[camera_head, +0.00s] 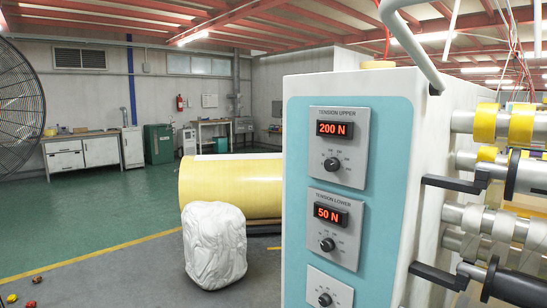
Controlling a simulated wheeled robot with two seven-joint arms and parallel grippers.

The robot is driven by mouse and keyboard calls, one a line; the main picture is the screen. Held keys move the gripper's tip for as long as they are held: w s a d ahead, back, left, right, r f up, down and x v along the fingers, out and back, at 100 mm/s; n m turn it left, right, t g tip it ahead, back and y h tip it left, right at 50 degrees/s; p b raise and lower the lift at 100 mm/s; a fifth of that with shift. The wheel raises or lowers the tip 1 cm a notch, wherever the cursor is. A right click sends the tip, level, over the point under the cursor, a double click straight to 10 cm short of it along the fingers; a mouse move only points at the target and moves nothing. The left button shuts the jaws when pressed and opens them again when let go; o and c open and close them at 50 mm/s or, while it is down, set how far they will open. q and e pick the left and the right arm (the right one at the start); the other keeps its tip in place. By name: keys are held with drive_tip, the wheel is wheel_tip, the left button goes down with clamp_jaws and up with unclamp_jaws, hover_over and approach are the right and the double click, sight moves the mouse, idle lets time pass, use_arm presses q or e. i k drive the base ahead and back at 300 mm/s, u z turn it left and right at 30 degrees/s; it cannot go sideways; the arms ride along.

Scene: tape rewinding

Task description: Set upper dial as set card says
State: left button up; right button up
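The upper dial (331,164) is a round dark knob on a grey plate labelled TENSION UPPER. Its red display (335,128) above reads 200 N. The plate sits on the blue-green front panel of a white machine. Small marks ring the knob, too small to read, and I cannot tell exactly where its pointer stands. Below it, the lower dial (327,244) is a similar knob under TENSION LOWER, and its display (330,213) reads 50 N. I see no set card in this view. Neither of my grippers is in view.
A third knob (324,299) is cut by the bottom edge. Metal shafts with yellow tape rolls (485,124) and black arms (452,184) jut out at the right. A white wrapped bundle (214,245) and a large yellow roll (231,187) stand left of the machine.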

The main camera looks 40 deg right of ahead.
sight(333, 164)
drive_tip(key=i, duration=2.45)
drive_tip(key=z, duration=2.6)
drive_tip(key=k, duration=0.1)
drive_tip(key=z, duration=0.35)
